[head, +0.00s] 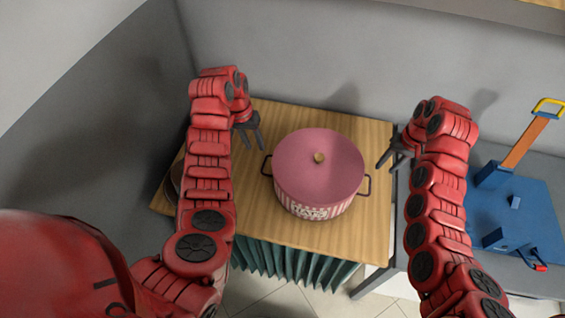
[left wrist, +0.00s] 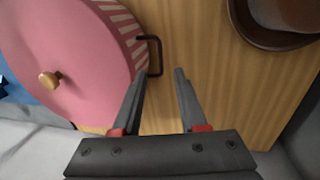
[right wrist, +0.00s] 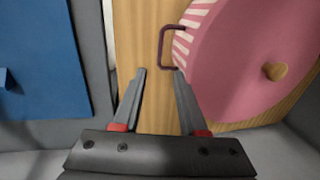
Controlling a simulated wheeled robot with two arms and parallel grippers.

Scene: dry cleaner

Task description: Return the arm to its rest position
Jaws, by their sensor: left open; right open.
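My left gripper (head: 247,136) is open and empty, above the wooden table to the left of a pink pot. In the left wrist view my left gripper (left wrist: 160,100) has its fingers apart, beside the pot's dark handle (left wrist: 153,55) and not around it. My right gripper (head: 388,160) is open and empty to the right of the pot. In the right wrist view my right gripper (right wrist: 158,100) has its fingers spread just short of the other handle (right wrist: 165,45). Both red arms are bent and reach forward on either side of the pot.
The lidded pink pot (head: 320,170) with striped sides stands on the wooden table (head: 250,220). A brown round object (left wrist: 285,15) sits near the table's left edge. A blue board (head: 525,215) with an orange-and-yellow handle (head: 530,135) lies to the right. Grey walls stand behind and left.

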